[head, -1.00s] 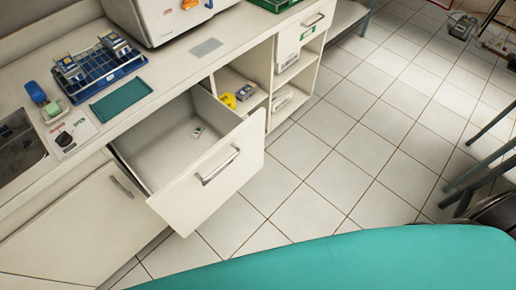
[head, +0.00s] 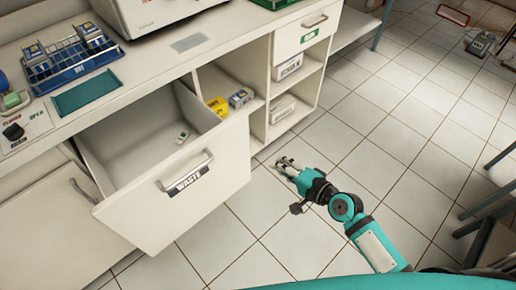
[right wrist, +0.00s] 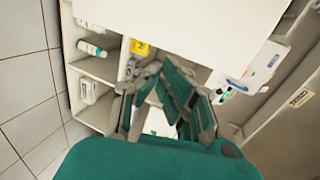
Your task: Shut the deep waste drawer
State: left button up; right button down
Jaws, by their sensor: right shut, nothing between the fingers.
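The deep waste drawer (head: 176,200) stands pulled out from the cabinet under the counter in the head view. Its white front has a metal bar handle and a black WASTE label. A small pale item (head: 183,137) lies inside on its floor. My right gripper (head: 284,163) is shut and empty, out over the floor to the right of the drawer front and apart from it. In the right wrist view its fingers (right wrist: 160,72) show close up, with cabinet shelves beyond. My left gripper is in neither current view.
Open shelves right of the drawer hold a yellow item (head: 217,106) and boxes (head: 282,108). A blue rack (head: 68,58) and a teal tray (head: 86,92) sit on the counter. The tiled floor (head: 300,240) before the drawer is clear. Stool legs (head: 490,205) stand at right.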

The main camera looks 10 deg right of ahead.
pick_arm(q)
jog(key=shift+w+d+r, duration=0.1)
jog(key=shift+w+d, duration=0.3)
jog(key=shift+d, duration=0.05)
pick_arm(e)
jog(key=x, duration=1)
jog(key=shift+w+r, duration=0.3)
jog(key=shift+w, duration=0.05)
pick_arm(q)
jog(key=shift+a, duration=0.1)
pick_arm(e)
jog(key=shift+a, duration=0.2)
